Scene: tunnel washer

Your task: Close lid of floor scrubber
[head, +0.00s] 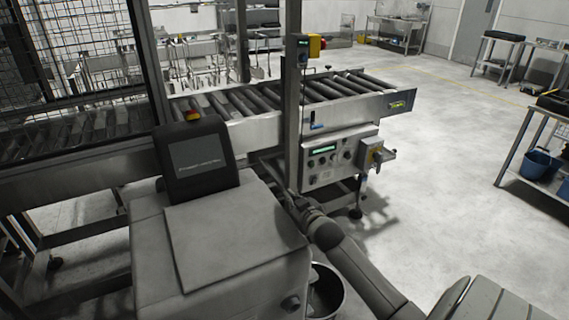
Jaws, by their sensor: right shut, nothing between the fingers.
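The grey floor scrubber (145,255) stands at the lower left, close to me. A flat, lighter grey panel (235,235), which looks like its lid, lies on top of the body, slightly askew. I cannot tell whether it is fully seated. A dark upright console (195,165) with a label and a red-and-yellow knob rises behind the panel. My right arm comes in from the lower right. Its gripper (296,202) is shut and empty, just beyond the scrubber's right rear corner. I cannot tell whether it touches the body. My left gripper is out of view.
A roller conveyor (290,100) runs behind the scrubber, with a control box (340,160) and a metal post (291,110) near my right gripper. A dark round bin (328,290) stands right of the scrubber. A wire mesh guard (65,60) is at left. Open floor lies at right.

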